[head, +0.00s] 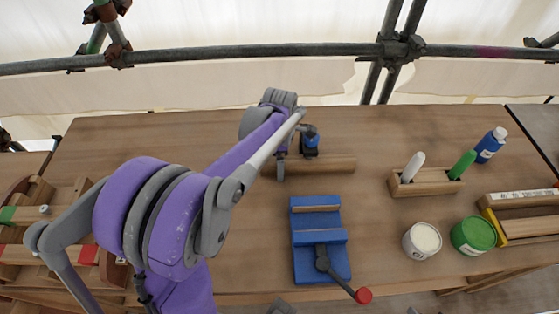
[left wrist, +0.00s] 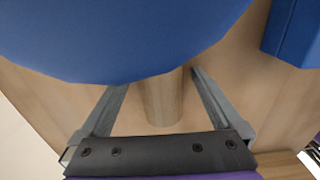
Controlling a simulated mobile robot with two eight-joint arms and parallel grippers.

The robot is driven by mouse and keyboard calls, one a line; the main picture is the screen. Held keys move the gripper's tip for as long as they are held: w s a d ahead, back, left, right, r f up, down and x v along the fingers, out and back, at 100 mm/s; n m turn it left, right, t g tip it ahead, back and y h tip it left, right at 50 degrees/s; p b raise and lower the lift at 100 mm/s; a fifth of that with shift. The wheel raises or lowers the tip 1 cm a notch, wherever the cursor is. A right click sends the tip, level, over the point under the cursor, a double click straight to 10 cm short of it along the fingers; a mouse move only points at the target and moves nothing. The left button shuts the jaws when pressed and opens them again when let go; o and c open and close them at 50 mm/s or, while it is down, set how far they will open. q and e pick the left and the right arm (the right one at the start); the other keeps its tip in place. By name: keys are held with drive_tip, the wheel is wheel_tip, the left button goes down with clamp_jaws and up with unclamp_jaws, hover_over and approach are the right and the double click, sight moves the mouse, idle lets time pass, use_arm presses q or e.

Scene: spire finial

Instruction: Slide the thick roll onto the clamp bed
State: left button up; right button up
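The blue clamp bed (head: 306,264) stands at the table's front middle, with a black lever and red knob. A rounded wooden bar (head: 338,164), seemingly the thick roll, lies behind it. A blue and dark piece (head: 310,141) is at the bar, beside my left gripper (head: 290,160). In the left wrist view a large blue round shape (left wrist: 120,35) hides my fingertips. There the fingers (left wrist: 160,95) are spread on either side of the bar (left wrist: 162,103), with visible gaps; contact at the tips cannot be seen.
A wooden holder (head: 425,187) with a white and a green marker stands right, near a blue bottle (head: 490,145). A white tub (head: 422,240) and a green tub (head: 473,235) stand in front. Wooden racks (head: 30,225) are at left. Table between bar and clamp bed is clear.

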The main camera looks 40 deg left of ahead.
use_arm(q)
wheel_tip(320, 180, up, 11)
drive_tip(key=shift+f+p, duration=0.1)
drive_tip(key=shift+p, duration=0.4)
use_arm(e)
drive_tip(key=shift+w+r, duration=0.1)
drive_tip(key=shift+r, duration=0.45)
use_arm(q)
drive_tip(key=shift+s, duration=0.1)
